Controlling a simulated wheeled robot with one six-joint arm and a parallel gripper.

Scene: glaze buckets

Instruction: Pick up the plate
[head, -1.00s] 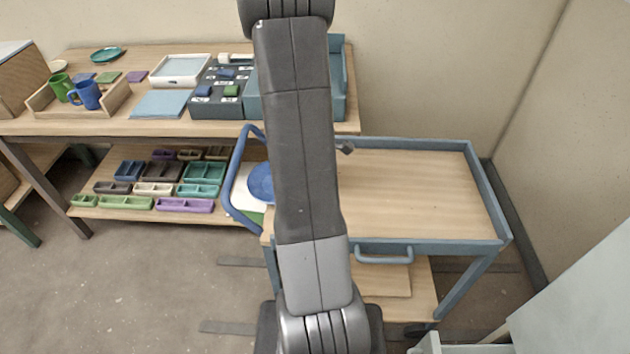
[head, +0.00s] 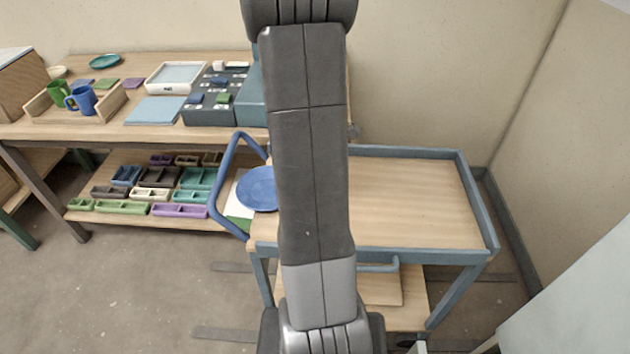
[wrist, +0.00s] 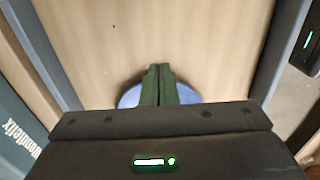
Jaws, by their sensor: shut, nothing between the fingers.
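A blue plate (head: 258,190) shows at the left end of the wooden-topped cart (head: 410,200), partly hidden behind my arm. In the wrist view a blue round edge, apparently a plate (wrist: 130,97), shows on both sides of my fingers against a wooden surface. My gripper (wrist: 158,72) is shut and empty, its dark green fingers together in front of that blue shape. Whether they touch it I cannot tell. In the head view my arm hides the gripper. A teal plate (head: 106,61) lies at the back left of the workbench.
The cart has a raised blue-grey rim and a blue handle (head: 228,180) at its left. The workbench (head: 60,128) holds a blue mug (head: 82,100), a green mug (head: 59,93) and a white tray (head: 176,77). Several small bins (head: 180,210) stand on the shelf below. The cart's right side is clear.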

